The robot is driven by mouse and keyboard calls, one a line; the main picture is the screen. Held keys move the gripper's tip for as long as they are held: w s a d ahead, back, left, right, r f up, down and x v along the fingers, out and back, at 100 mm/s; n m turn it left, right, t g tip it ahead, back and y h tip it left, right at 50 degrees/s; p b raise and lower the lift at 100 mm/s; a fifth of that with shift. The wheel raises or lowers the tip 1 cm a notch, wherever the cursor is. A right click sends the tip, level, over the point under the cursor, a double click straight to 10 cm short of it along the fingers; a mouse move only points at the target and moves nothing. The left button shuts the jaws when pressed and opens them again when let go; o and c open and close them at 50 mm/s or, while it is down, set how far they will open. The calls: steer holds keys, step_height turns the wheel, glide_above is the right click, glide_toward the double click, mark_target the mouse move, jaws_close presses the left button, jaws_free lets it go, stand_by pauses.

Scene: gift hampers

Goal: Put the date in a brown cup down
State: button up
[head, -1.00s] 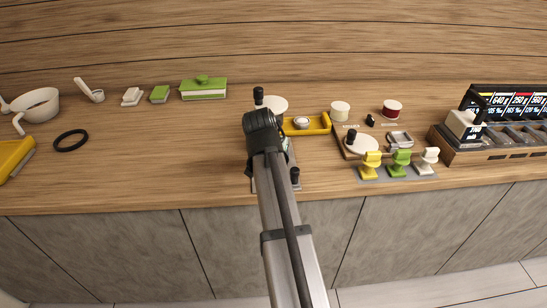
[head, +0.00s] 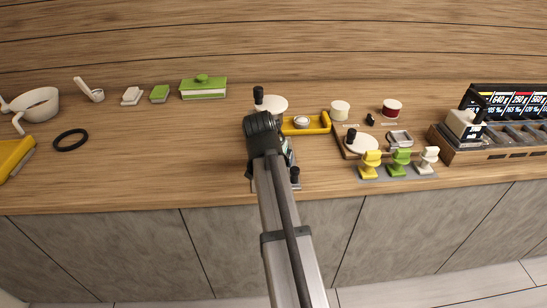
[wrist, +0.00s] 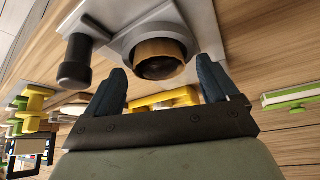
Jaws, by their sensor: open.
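In the wrist view a brown cup (wrist: 159,49) sits in a round grey holder (wrist: 128,44) on a grey plate. Something dark (wrist: 158,68) shows inside the cup; I cannot tell for sure that it is a date. My gripper (wrist: 162,86) is open, with its two dark fingers spread wide to the left and right of the cup in the picture. Nothing is held between them. In the head view my arm hides the cup, the fingers and most of the plate.
A black knob (wrist: 75,62) stands beside the cup holder. In the head view, a yellow tray (head: 322,123) lies right of my arm and a white disc (head: 273,105) behind it. Yellow, green and white stamps (head: 400,163) stand farther right.

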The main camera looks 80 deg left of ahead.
steer(key=v, duration=1.2)
steer(key=shift+r, duration=0.2)
steer(key=shift+w, duration=0.15)
